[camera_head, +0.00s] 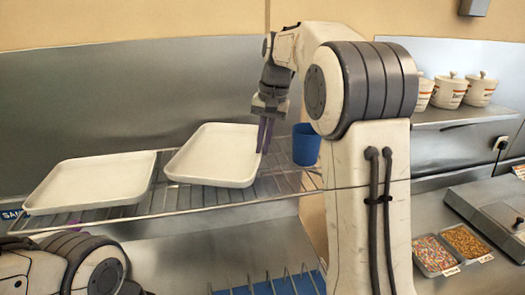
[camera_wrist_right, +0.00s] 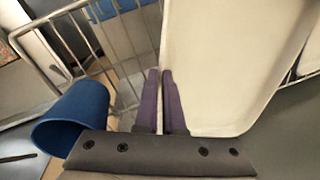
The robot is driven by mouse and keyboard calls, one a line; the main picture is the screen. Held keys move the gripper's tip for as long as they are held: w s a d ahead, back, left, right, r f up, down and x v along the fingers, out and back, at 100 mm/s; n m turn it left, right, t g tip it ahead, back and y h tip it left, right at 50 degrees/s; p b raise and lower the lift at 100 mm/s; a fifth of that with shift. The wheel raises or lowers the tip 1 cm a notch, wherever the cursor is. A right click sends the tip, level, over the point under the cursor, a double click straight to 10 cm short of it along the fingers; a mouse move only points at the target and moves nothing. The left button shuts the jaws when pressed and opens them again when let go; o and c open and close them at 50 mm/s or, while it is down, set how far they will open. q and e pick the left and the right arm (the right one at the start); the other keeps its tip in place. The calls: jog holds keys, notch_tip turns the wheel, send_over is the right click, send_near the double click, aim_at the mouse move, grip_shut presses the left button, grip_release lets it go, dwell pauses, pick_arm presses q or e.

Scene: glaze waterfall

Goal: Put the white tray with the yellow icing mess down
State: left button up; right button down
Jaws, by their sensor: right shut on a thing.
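A white tray (camera_head: 212,158) rests on, or just above, the wire rack at the middle of the head view. My right gripper (camera_head: 264,138) is shut on its right rim, fingers pointing down. In the right wrist view the purple fingers (camera_wrist_right: 166,100) are close together at the edge of this tray (camera_wrist_right: 215,70). I see no clear yellow icing on it. A second white tray (camera_head: 95,182) lies on the rack to its left. My left arm shows at the bottom left; only a small purple bit, possibly its finger, shows beyond it.
A blue cup (camera_head: 306,145) stands right of the held tray, close to my right gripper; it also shows in the wrist view (camera_wrist_right: 72,118). The wire rack (camera_head: 165,205) runs below both trays. Lidded white jars (camera_head: 450,92) stand on the right shelf. Sprinkle trays (camera_head: 434,254) sit lower right.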

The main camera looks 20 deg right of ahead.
jog(key=shift+f+p, duration=0.6)
jog(key=shift+f, duration=1.45)
jog(key=c, duration=1)
grip_release()
